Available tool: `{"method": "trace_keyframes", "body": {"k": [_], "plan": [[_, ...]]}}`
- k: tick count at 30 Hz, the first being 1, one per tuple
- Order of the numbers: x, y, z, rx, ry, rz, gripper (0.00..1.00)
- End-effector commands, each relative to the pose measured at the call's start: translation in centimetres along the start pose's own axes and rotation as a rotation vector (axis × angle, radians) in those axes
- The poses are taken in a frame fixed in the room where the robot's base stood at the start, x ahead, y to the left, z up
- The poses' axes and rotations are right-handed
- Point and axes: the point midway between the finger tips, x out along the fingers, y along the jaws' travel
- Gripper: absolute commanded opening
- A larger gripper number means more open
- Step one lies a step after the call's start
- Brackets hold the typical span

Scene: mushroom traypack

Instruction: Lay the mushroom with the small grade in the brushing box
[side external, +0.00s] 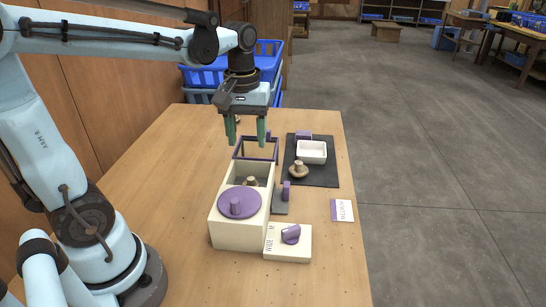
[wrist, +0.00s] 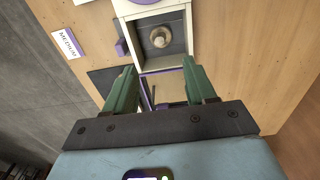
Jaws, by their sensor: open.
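A cream open-topped box (side external: 238,228) stands on the table, with a purple round disc and knob (side external: 239,203) over its near end. A pale brown mushroom (side external: 251,181) lies inside its open far part; it also shows in the wrist view (wrist: 160,37). Another brown mushroom (side external: 298,171) sits on a black mat (side external: 320,179), in front of a white tray (side external: 312,160). I cannot tell either mushroom's grade from a label on it. My gripper (side external: 248,138) is open and empty, pointing down above the purple frame (side external: 275,150) behind the box.
A card reading MEDIUM (side external: 342,210) lies right of the box. A cream block with a purple knob (side external: 288,245) stands at the near right. A small purple upright piece (side external: 286,190) stands beside the box. Blue crates (side external: 268,62) are behind the table. The table's left side is clear.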

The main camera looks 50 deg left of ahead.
Motion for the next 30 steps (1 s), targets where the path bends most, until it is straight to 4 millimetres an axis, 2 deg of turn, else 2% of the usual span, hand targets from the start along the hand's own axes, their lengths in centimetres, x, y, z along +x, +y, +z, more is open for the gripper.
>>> {"method": "trace_keyframes", "body": {"k": [5, 12, 16, 21, 30], "plan": [[0.1, 0.3, 1.7, 0.161, 0.105, 0.065, 0.56], [1.0, 1.0, 4.7, 0.512, 0.364, 0.180, 0.56], [1.6, 1.3, 5.8, 0.652, 0.481, 0.213, 0.56], [1.9, 1.5, 6.3, 0.742, 0.564, 0.230, 0.56], [1.9, 1.6, 6.4, 0.755, 0.575, 0.232, 0.56]]}}
